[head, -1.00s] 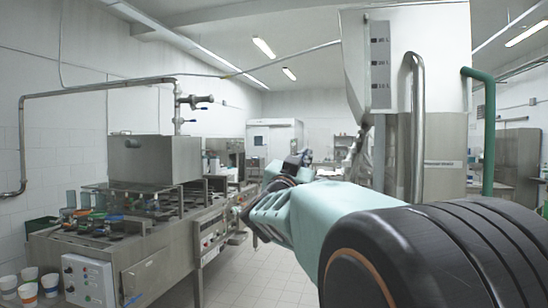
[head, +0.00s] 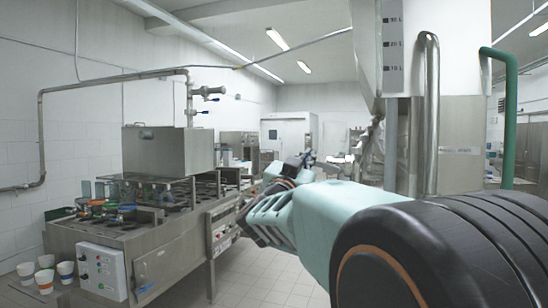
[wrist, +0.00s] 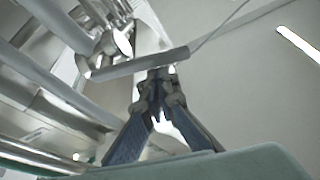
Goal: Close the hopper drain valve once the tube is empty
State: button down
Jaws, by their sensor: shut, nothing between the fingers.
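The hopper (head: 440,45), a pale tank with a dark level strip (head: 392,45), is at upper right in the head view. Metal outlet parts (head: 372,145) show below its left side; which part is the drain valve is unclear there. My gripper (head: 300,165) is left of these parts, at the end of my mint arm. In the wrist view my gripper (wrist: 158,82) is shut and empty. A grey bar (wrist: 140,62), perhaps the valve lever, crosses just beyond the fingertips; I cannot tell whether they touch. I cannot tell whether the tube holds anything.
A steel filler machine (head: 165,235) with a box-shaped tank (head: 155,150) stands at left. White cups (head: 45,280) are at lower left. A bent steel pipe (head: 430,110) and a green pipe (head: 510,120) stand at right. The tiled floor (head: 270,275) between is clear.

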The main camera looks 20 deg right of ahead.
jog(key=shift+w+a+f+n+y, duration=0.15)
jog(key=shift+f+n+y, duration=0.2)
jog(key=shift+n, duration=0.45)
notch_tip(320, 180, down, 7)
jog(key=s+d+n+t+y+b, duration=0.1)
jog(key=n+y, duration=0.6)
jog(key=n, duration=1)
jog(key=shift+d+f+t+b, duration=0.2)
jog(key=shift+t+b, duration=0.4)
jog(key=shift+b, duration=0.65)
jog(key=shift+s+d, duration=0.1)
jog(key=shift+r, duration=0.1)
